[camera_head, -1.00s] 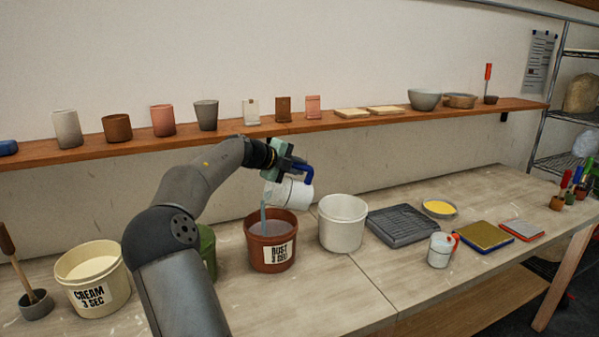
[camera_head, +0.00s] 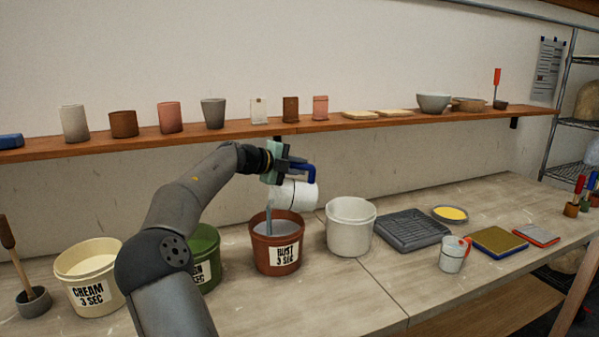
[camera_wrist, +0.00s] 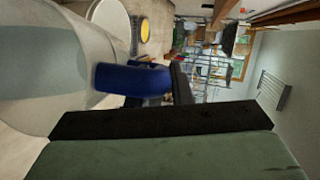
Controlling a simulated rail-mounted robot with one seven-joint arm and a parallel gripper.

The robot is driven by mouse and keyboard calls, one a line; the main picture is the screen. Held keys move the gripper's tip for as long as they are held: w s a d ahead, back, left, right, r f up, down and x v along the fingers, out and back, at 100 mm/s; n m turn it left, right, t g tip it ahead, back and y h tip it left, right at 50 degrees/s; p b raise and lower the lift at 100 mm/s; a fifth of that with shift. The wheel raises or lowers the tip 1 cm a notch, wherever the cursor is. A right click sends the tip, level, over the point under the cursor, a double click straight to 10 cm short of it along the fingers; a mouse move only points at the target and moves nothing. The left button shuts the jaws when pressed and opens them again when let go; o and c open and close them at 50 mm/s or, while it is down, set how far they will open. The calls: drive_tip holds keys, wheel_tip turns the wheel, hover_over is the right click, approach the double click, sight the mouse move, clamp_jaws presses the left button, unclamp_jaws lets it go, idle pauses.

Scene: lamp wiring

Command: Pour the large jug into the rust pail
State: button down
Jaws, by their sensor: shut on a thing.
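The large jug (camera_head: 294,195) is white with a blue handle (camera_head: 302,171). It is tipped on its side above the rust pail (camera_head: 277,259), with its mouth to the left. A grey-blue stream (camera_head: 268,222) runs from it down into the pail, which is labelled RUST 3 SEC. My gripper (camera_head: 292,164) is shut on the jug's blue handle. In the wrist view the jug's pale body (camera_wrist: 60,60) and the blue handle (camera_wrist: 130,80) fill the left side. The fingertips are partly hidden by the handle.
A white bucket (camera_head: 350,228) stands close right of the rust pail. A green pail (camera_head: 205,262) and a cream pail (camera_head: 88,280) stand left. A small white jug (camera_head: 453,256) and grey tray (camera_head: 411,230) are further right. A shelf (camera_head: 330,121) runs behind.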

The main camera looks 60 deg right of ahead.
drive_tip(key=shift+w+a+f+b, duration=0.1)
drive_tip(key=shift+f+b, duration=0.05)
drive_tip(key=shift+b, duration=0.3)
drive_tip(key=shift+w+a+f+h+b, duration=0.1)
drive_tip(key=shift+w+a+h+b, duration=0.15)
drive_tip(key=shift+b, duration=0.45)
drive_tip(key=shift+w+a+f+g+h+b, duration=0.15)
drive_tip(key=shift+g+h+b, duration=0.15)
drive_tip(key=shift+b, duration=0.35)
drive_tip(key=shift+w+a+r+n+g+h+b, duration=0.35)
drive_tip(key=shift+w+a+h+b, duration=0.35)
drive_tip(key=shift+b, duration=1.15)
drive_tip(key=shift+w+a+r+n+g+h+b, duration=0.3)
drive_tip(key=shift+w+a+h+b, duration=0.4)
drive_tip(key=shift+b, duration=1.1)
drive_tip(key=shift+w+a+r+n+g+h+b, duration=0.2)
drive_tip(key=shift+w+a+n+h+b, duration=0.65)
drive_tip(key=shift+b, duration=1.75)
drive_tip(key=shift+w+a, duration=0.4)
drive_tip(key=shift+a, duration=0.15)
